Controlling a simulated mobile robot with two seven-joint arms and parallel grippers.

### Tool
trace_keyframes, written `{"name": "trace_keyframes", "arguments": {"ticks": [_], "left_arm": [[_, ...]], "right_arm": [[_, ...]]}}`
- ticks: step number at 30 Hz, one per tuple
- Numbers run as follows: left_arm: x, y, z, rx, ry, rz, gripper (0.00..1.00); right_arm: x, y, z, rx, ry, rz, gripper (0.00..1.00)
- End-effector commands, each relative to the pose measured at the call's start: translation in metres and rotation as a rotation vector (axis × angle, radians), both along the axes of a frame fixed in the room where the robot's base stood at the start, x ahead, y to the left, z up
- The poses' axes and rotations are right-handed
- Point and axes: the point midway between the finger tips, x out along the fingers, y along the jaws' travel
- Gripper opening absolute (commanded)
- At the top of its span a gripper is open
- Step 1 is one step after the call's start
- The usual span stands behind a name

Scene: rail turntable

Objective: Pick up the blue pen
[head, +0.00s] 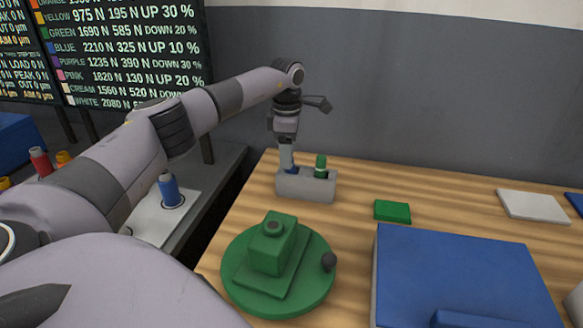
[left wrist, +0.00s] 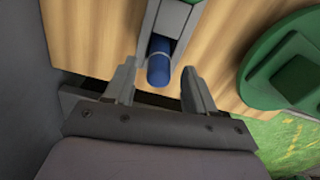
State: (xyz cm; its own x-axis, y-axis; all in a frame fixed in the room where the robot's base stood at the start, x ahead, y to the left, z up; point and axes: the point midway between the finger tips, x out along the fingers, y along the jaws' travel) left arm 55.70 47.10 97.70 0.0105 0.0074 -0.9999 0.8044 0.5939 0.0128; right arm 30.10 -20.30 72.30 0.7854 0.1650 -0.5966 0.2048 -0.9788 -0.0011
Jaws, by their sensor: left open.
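The blue pen (head: 293,170) stands in the left part of a grey holder (head: 306,188) at the table's far left edge; in the head view my gripper partly hides it. In the left wrist view the blue pen (left wrist: 159,64) shows as a blue rounded end in the holder's slot (left wrist: 172,22). My left gripper (head: 287,160) points down over the holder. Its fingers (left wrist: 159,70) are open, one on each side of the pen, with visible gaps. A green pen (head: 320,165) stands upright to the right in the same holder. My right gripper is not in view.
A green turntable (head: 240,285) with a dark knob stands in front of the holder. A flat green block (head: 392,211), a large blue box (head: 455,265) and a white slab (head: 532,206) lie rightward. A blue cylinder (head: 170,190) stands on a lower left surface.

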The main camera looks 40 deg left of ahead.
Motion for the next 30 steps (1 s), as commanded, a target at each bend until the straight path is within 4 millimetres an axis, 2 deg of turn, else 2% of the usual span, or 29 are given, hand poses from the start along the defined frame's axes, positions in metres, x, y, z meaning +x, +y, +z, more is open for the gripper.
{"name": "trace_keyframes", "arguments": {"ticks": [3,6,13,14,18,19,30], "left_arm": [[0.000,0.000,-0.017,0.000,0.004,0.000,0.55],[0.001,0.000,-0.024,0.001,0.001,-0.001,0.55],[0.001,0.000,-0.026,0.000,0.000,-0.001,0.55],[0.001,0.000,-0.026,0.000,0.000,-0.001,0.49],[0.001,0.000,-0.025,0.000,0.000,-0.001,0.03],[0.001,0.000,-0.025,0.000,0.000,-0.001,0.00],[0.001,0.000,-0.018,0.000,-0.001,-0.001,0.00]], "right_arm": [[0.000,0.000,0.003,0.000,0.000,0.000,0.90],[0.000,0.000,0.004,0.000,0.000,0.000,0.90],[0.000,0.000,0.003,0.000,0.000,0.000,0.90],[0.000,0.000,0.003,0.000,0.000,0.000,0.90],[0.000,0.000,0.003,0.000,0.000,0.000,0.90],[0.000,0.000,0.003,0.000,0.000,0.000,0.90],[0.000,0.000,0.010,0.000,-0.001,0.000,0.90]]}}
